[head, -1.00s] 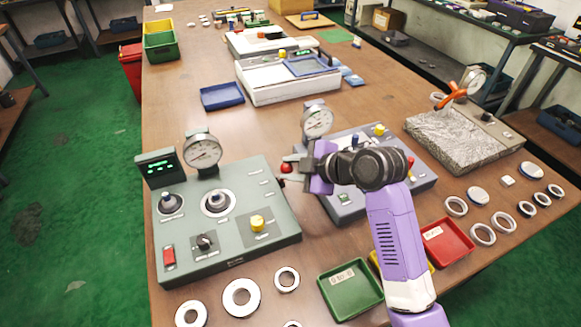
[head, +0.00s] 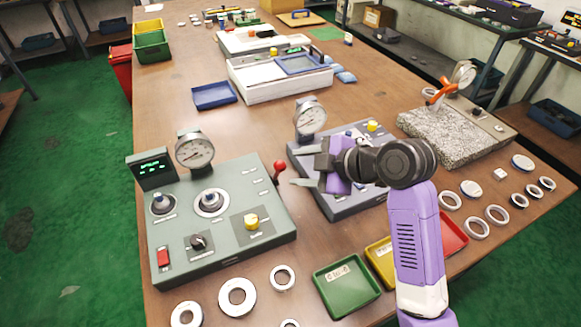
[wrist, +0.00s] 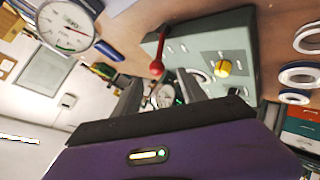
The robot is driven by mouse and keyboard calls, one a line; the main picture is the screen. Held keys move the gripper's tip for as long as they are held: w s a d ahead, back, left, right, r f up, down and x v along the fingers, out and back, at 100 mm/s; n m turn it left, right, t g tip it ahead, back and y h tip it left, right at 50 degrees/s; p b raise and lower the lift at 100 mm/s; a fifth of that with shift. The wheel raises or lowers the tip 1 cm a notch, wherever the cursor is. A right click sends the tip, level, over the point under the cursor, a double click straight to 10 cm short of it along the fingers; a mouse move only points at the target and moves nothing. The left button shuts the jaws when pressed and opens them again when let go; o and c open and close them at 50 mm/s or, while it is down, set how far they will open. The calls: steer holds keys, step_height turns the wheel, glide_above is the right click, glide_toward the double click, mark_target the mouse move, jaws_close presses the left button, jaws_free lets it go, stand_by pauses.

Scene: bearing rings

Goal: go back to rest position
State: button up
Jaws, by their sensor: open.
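My gripper (head: 302,167) is open and empty in the head view, its fingers pointing left above the gap between two grey-green gauge stations. The left station (head: 225,238) has a dial gauge, a lit green display, knobs, a yellow button and a red-balled lever (head: 280,167). The lever's red ball is just left of my fingertips, apart from them. The right station (head: 345,208) is partly hidden behind my gripper and arm. In the wrist view my fingers (wrist: 160,97) are spread, and the red ball (wrist: 157,69) shows beyond them with the left station's panel.
Several bearing rings (head: 238,297) lie at the front and right. Green (head: 346,286), yellow and red trays sit near my arm. A granite block (head: 455,135) with a gauge stands at right. A blue tray (head: 214,95) and a white device (head: 280,80) are farther back.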

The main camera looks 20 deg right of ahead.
steer(key=shift+v, duration=0.85)
steer(key=w+d+r+m+t+h, duration=0.2)
steer(key=w+d+r+m+t, duration=0.15)
steer(key=r+m, duration=0.25)
steer(key=s+a+f+m+h, duration=0.1)
steer(key=s+a+f+m, duration=0.1)
steer(key=s, duration=1.1)
steer(key=s+a+f+m+t+h, duration=0.1)
steer(key=s+f, duration=0.4)
steer(key=s, duration=0.9)
steer(key=s+a+f+m+h, duration=0.1)
steer(key=s+a+f+m, duration=0.2)
steer(key=s, duration=1.1)
steer(key=m, duration=0.2)
steer(key=shift+a+f+m+t, duration=0.25)
steer(key=shift+f+m+t, duration=0.05)
steer(key=shift+t, duration=0.05)
steer(key=shift+s, duration=0.1)
